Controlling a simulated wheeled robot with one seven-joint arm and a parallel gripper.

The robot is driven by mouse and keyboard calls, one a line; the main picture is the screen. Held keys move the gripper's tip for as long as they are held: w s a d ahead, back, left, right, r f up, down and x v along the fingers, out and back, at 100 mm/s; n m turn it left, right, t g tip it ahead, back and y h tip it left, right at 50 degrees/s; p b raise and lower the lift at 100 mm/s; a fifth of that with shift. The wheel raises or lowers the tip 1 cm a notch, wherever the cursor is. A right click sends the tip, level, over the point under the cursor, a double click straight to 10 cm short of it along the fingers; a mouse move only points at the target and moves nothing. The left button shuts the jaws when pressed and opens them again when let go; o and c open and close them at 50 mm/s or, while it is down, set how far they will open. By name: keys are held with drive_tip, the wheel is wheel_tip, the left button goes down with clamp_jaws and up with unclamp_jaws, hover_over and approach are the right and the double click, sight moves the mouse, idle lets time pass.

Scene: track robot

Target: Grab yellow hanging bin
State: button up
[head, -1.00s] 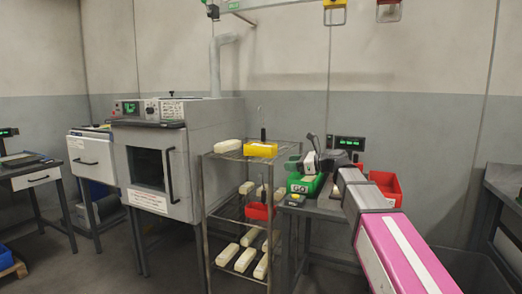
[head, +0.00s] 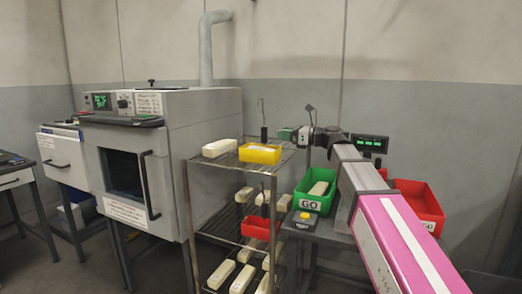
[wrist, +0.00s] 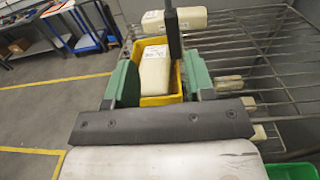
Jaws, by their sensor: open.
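The yellow bin (head: 260,154) stands on the top shelf of a wire rack and holds a pale block. A dark upright hanger with a thin hook rises from it. In the wrist view the yellow bin (wrist: 178,88) lies ahead between my gripper's green fingers, with a labelled pale block inside. My gripper (head: 287,134) is open and empty, just right of the hanger in the head view. In the wrist view my gripper (wrist: 160,80) spans the bin's width in the picture. I cannot tell whether the fingers touch the bin.
The wire rack (head: 215,172) carries a pale block (head: 222,148) beside the bin, and a red bin (head: 261,228) and several blocks lower down. A grey oven (head: 170,130) stands left. A green GO bin (head: 315,192) and a larger red bin (head: 420,205) are right.

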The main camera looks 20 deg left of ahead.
sight(265, 131)
drive_tip(key=shift+w+a+f, duration=0.1)
drive_tip(key=shift+w+a, duration=0.25)
drive_tip(key=shift+a, duration=1.5)
drive_tip(key=shift+w+a+r, duration=0.1)
drive_tip(key=shift+w+a, duration=0.3)
drive_tip(key=shift+a, duration=1.45)
drive_tip(key=shift+w+a+f, duration=0.1)
drive_tip(key=shift+w+a, duration=0.25)
drive_tip(key=shift+a, duration=1.5)
clamp_jaws()
